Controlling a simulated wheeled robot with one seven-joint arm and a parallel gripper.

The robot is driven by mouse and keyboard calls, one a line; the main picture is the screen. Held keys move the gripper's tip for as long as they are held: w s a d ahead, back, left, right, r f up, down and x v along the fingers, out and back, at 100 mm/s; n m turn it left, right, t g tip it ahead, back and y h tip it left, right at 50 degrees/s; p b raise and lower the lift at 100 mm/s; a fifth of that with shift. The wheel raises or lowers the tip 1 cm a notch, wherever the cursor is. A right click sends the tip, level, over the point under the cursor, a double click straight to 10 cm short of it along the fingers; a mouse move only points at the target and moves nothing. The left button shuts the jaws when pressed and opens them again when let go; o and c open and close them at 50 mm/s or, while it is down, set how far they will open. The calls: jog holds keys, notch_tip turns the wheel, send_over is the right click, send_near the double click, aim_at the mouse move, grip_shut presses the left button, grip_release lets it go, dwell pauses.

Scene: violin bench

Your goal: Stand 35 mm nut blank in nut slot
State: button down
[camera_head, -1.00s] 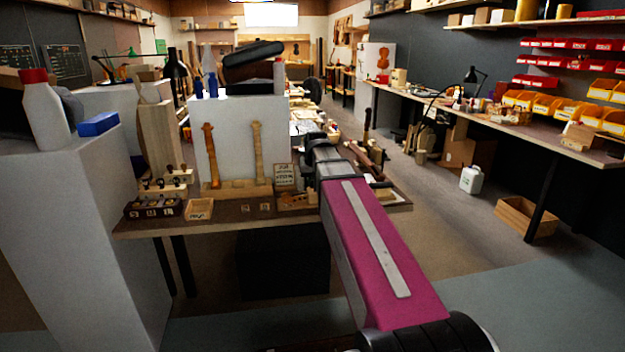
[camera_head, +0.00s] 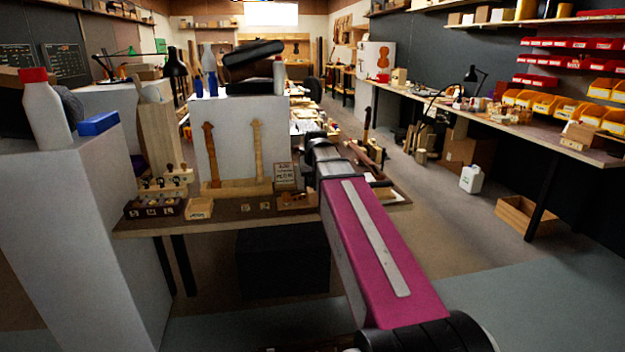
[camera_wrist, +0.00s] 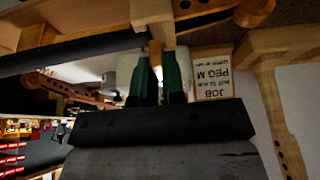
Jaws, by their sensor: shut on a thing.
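My gripper (camera_wrist: 160,82) shows in the wrist view with two dark green fingers. A light wooden block (camera_wrist: 152,12) is close beyond the fingertips at the top of that view. I cannot tell whether the piece touches it, and I cannot make out the nut slot. In the head view my arm hides the gripper and the piece, over the right part of the near bench (camera_head: 225,226).
A job card (camera_wrist: 212,75) stands beside the gripper, also in the head view (camera_head: 285,175). Two instrument necks (camera_head: 212,155) (camera_head: 257,152) stand upright to its left. A peg rack (camera_head: 165,184) and a small wooden tray (camera_head: 199,208) are at the bench's left. A wooden fixture (camera_head: 296,201) is near my arm.

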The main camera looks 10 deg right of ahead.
jog(key=shift+f, duration=0.95)
dwell(0.9)
jog(key=c, duration=1.1)
grip_release()
jog(key=shift+c, duration=0.2)
jog(key=shift+s+a, duration=0.1)
jog(key=v, duration=1.1)
jog(key=shift+d, duration=0.25)
